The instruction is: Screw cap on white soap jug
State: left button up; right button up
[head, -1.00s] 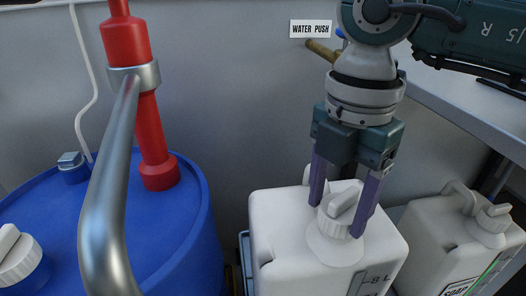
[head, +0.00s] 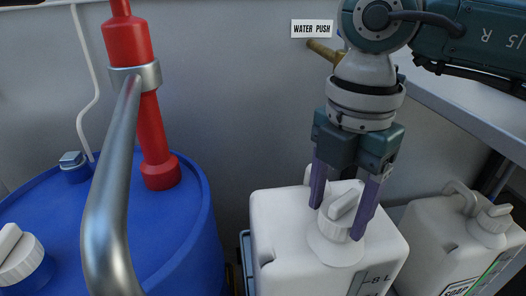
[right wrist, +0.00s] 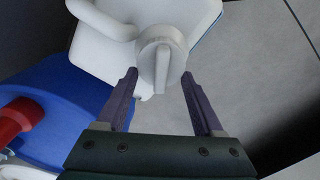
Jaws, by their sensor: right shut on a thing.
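The white jug (head: 285,230) with a litre scale on its front stands upright in the middle of the head view. Its ribbed white cap (head: 342,212), with a raised grip bar, sits on the neck. My right gripper (head: 336,221) points down from above, with its purple fingers on either side of the cap, shut on it. The right wrist view shows the cap (right wrist: 160,58) between and just beyond the fingertips (right wrist: 159,77). The thread under the cap is hidden. My left gripper is not in view.
A second white jug (head: 447,240) with a partly cut-off SOAP label stands at right, under a grey shelf (head: 470,115). A blue drum (head: 185,230) with a red pump and metal pipe (head: 108,205) fills the left. A WATER PUSH sign (head: 312,29) is on the wall.

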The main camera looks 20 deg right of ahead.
jog(key=shift+f, duration=0.1)
dwell(0.7)
jog(key=o, duration=1.5)
jog(key=shift+c, duration=0.2)
notch_tip(320, 180, up, 3)
jog(key=p, duration=0.3)
jog(key=shift+r+p, duration=2)
jog(key=shift+r, duration=0.05)
